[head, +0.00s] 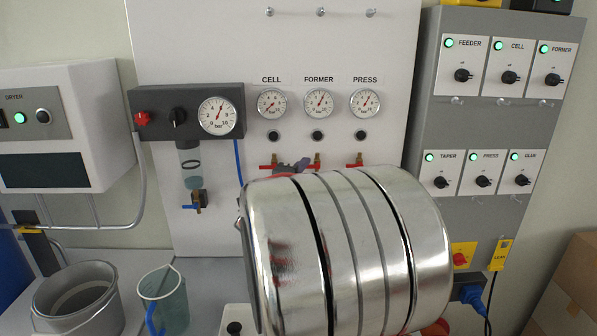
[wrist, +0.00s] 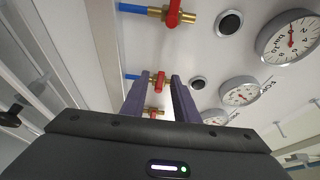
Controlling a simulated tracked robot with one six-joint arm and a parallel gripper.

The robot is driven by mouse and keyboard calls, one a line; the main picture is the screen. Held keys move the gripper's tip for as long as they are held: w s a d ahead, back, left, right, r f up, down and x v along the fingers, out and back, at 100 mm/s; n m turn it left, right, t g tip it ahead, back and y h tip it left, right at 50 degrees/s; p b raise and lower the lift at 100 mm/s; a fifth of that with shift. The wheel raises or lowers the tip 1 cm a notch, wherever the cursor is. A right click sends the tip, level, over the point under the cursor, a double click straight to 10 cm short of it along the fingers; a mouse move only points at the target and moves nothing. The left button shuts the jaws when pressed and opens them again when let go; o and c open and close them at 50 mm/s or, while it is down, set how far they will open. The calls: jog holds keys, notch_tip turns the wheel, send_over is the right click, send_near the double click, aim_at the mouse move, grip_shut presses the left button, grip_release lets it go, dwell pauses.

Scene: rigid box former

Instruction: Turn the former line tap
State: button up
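The former line tap (head: 317,160), a red handle on a brass body, is on the white panel below the FORMER gauge (head: 318,103). It also shows in the wrist view (wrist: 159,82), with its handle lying across the brass body. My gripper (head: 299,167) reaches up to it, and my arm hides much of the space below. In the wrist view, the two purple fingers of my gripper (wrist: 158,78) are apart, with the red handle in the gap between their tips. I cannot tell whether either finger touches it.
The cell tap (head: 272,162) is close on the left and the press tap (head: 358,161) on the right. A regulator block (head: 187,111) sticks out farther left. A grey switch cabinet (head: 493,140) stands right. A bucket (head: 77,300) and a jug (head: 164,300) stand lower left.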

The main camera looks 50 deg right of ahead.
jog(key=shift+w+d, duration=0.15)
jog(key=shift+d, duration=0.2)
jog(key=shift+c, duration=0.2)
